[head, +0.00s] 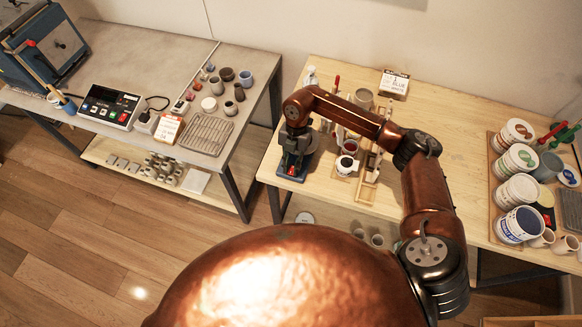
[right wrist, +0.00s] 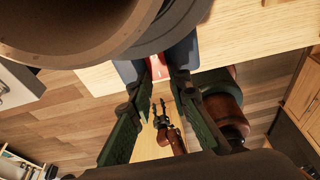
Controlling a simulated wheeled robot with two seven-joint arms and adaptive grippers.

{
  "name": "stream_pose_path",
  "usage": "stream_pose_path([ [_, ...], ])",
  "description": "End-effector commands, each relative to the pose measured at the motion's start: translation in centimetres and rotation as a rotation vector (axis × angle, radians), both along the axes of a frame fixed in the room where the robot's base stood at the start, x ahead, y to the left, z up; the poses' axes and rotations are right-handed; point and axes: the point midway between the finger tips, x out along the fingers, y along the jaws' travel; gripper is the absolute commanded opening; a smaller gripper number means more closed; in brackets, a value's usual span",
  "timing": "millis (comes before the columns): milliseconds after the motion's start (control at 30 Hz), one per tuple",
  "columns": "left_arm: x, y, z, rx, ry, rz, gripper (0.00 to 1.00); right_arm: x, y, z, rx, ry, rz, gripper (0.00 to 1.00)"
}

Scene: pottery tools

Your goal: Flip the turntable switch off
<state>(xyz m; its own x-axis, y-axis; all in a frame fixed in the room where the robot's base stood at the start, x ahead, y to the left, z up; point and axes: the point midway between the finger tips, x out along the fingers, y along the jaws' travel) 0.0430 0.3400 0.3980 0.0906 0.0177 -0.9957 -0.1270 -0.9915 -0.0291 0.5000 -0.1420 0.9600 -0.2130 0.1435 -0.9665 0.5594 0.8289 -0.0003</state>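The turntable (head: 281,168) is a small device with a blue base at the left end of the right-hand table. Its red switch (right wrist: 156,68) shows between blue base parts in the right wrist view, just beyond my right fingertips. My right gripper (right wrist: 157,85) is open, with green fingers either side of the switch and a gap between them. In the head view my right gripper (head: 297,142) is over the turntable and hides much of it. My left gripper (right wrist: 159,106) looks small, open and empty, lower down in the right wrist view.
A large brown round form (right wrist: 85,25) fills the top of the right wrist view, close to my right gripper. Several tubs (head: 521,224) line the right end. Floor separates both tables.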

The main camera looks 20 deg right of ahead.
Motion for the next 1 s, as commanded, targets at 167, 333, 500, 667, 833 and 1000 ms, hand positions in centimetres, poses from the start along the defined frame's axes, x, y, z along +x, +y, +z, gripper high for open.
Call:
stream_pose_path([
  [167,0.0,0.0,0.0,0.000,0.000,0.000,0.40,0.0,0.0,0.0,0.000,0.000,-0.001,0.29],
  [333,0.0,0.0,0.0,0.000,0.001,0.000,0.40,0.0,0.0,0.0,-0.001,-0.001,-0.001,0.35],
  [500,-0.2,0.3,0.0,0.003,0.002,-0.001,0.40,0.0,0.0,0.0,-0.001,-0.001,-0.001,0.35],
  [667,-0.2,0.3,0.0,0.003,0.002,0.000,0.40,0.3,-0.2,1.1,-0.002,-0.004,-0.001,0.35],
  [833,-0.1,0.2,0.0,0.001,0.001,0.000,0.40,1.1,-0.6,4.1,-0.001,-0.005,-0.001,0.35],
  [1000,-0.1,0.1,0.0,0.001,0.001,0.000,0.40,1.8,-1.2,7.6,-0.001,-0.005,-0.001,0.35],
])
